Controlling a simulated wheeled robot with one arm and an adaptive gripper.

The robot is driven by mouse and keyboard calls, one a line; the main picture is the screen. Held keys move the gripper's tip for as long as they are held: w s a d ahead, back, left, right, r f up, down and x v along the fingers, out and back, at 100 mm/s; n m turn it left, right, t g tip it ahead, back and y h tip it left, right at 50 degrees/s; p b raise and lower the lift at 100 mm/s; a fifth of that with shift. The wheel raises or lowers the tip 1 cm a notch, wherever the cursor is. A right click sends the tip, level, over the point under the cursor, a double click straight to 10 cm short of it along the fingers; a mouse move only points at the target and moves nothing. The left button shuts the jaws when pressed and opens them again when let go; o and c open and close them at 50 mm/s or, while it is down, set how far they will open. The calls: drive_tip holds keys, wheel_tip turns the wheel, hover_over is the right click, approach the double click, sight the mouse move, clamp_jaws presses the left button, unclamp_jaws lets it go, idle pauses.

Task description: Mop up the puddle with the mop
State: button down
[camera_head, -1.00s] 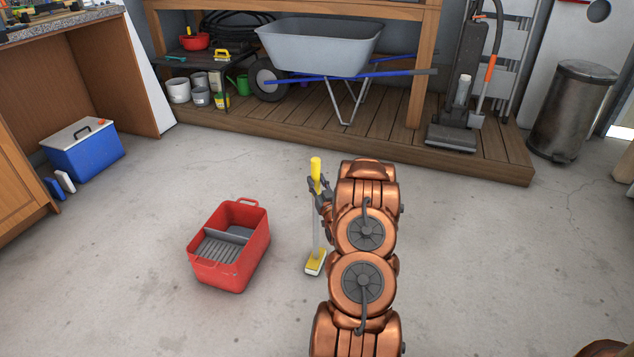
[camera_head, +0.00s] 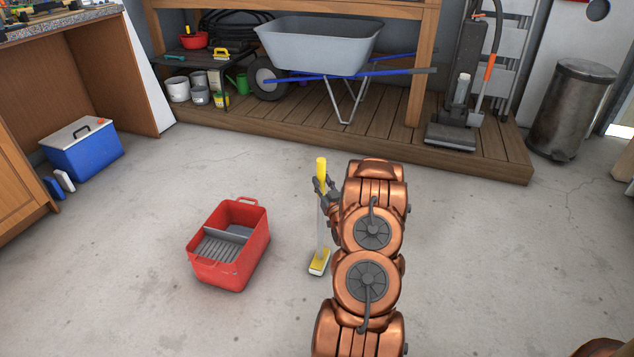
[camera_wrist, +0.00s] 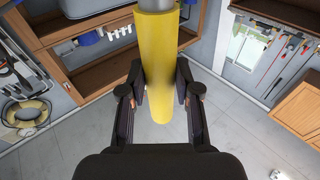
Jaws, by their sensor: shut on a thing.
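The mop (camera_head: 320,262) stands nearly upright, with a yellow grip on top, a pale shaft and a yellow and white head low at the floor. I cannot tell whether the head touches the floor. My gripper (camera_head: 322,188) is shut on the yellow grip. In the wrist view the two dark fingers of my gripper (camera_wrist: 160,88) press on both sides of the mop's yellow grip (camera_wrist: 158,60). No puddle shows on the visible floor; my arm hides part of it.
A red bucket (camera_head: 256,262) with a grey wringer stands just left of the mop. A blue cooler (camera_head: 85,155) is at the far left. A wooden platform (camera_head: 480,170) with a wheelbarrow (camera_head: 318,45) lies behind. A metal bin (camera_head: 570,110) stands at back right.

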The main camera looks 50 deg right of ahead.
drive_tip(key=s+d+b, duration=0.1)
drive_tip(key=s+d, duration=0.2)
drive_tip(key=s, duration=0.6)
drive_tip(key=s+d, duration=0.3)
drive_tip(key=s, duration=0.5)
drive_tip(key=shift+s+d+b, duration=0.35)
drive_tip(key=shift+s, duration=0.05)
idle(0.6)
